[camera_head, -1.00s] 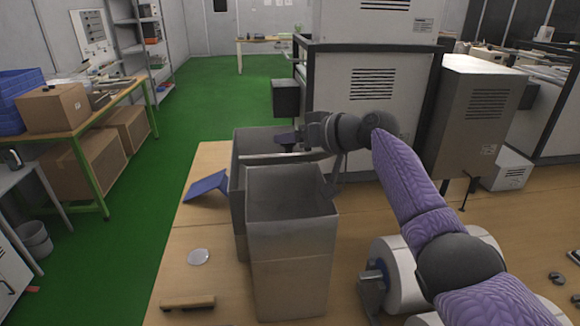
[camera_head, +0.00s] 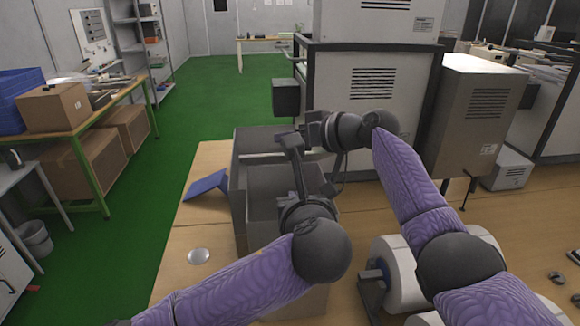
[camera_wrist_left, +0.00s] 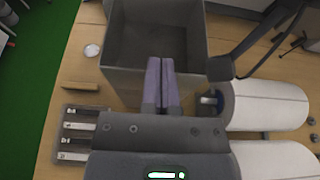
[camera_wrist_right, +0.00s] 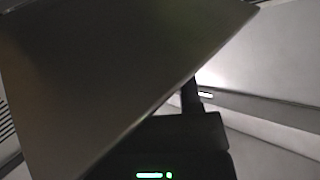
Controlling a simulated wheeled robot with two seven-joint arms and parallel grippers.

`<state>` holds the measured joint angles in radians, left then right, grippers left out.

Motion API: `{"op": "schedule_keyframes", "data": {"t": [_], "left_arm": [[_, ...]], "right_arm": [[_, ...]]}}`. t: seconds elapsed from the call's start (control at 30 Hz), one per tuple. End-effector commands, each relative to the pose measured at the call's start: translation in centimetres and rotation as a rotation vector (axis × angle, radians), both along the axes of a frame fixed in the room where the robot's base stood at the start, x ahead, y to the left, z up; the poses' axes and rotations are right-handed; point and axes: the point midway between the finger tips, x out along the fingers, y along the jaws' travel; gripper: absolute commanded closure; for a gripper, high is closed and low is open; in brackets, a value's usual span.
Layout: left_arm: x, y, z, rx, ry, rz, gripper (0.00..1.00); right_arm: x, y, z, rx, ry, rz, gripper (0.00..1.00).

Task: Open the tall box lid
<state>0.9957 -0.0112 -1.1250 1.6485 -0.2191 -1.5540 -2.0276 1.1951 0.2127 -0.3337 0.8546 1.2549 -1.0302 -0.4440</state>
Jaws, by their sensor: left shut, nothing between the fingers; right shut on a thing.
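In the left wrist view, the near part (camera_wrist_left: 190,35) is open and looks empty. My left gripper (camera_head: 303,207) is over this near part. Its purple fingertips (camera_wrist_left: 160,66) are closed together, with nothing between them, at the near rim. My right gripper (camera_head: 316,132) is over the rear part; its fingertips are hidden. In the right wrist view, a large grey panel (camera_wrist_right: 110,70), likely the lid, fills much of the picture, and the gripper is shut on it.
A blue angled piece (camera_head: 207,184) lies left of the box. A pale round disc (camera_head: 198,256) is nearer on the table. A large grey machine (camera_head: 370,75) rises behind. The table's left side is mostly clear.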

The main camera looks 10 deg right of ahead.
Motion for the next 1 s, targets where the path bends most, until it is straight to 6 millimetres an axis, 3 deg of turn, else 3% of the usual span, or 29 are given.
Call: {"op": "schedule_keyframes", "data": {"t": [0.27,0.4,1.0], "left_arm": [[5.6,0.1,-2.2,0.0,0.003,0.005,1.0],[6.8,0.1,0.0,-0.002,0.0,0.002,1.0],[8.0,0.1,1.7,-0.001,0.001,0.003,1.0]], "right_arm": [[0.0,0.0,-0.2,-0.003,0.003,0.0,1.0],[0.0,0.0,-0.2,-0.003,0.004,0.0,1.0],[0.0,0.0,-0.2,-0.004,0.005,0.0,1.0]]}}
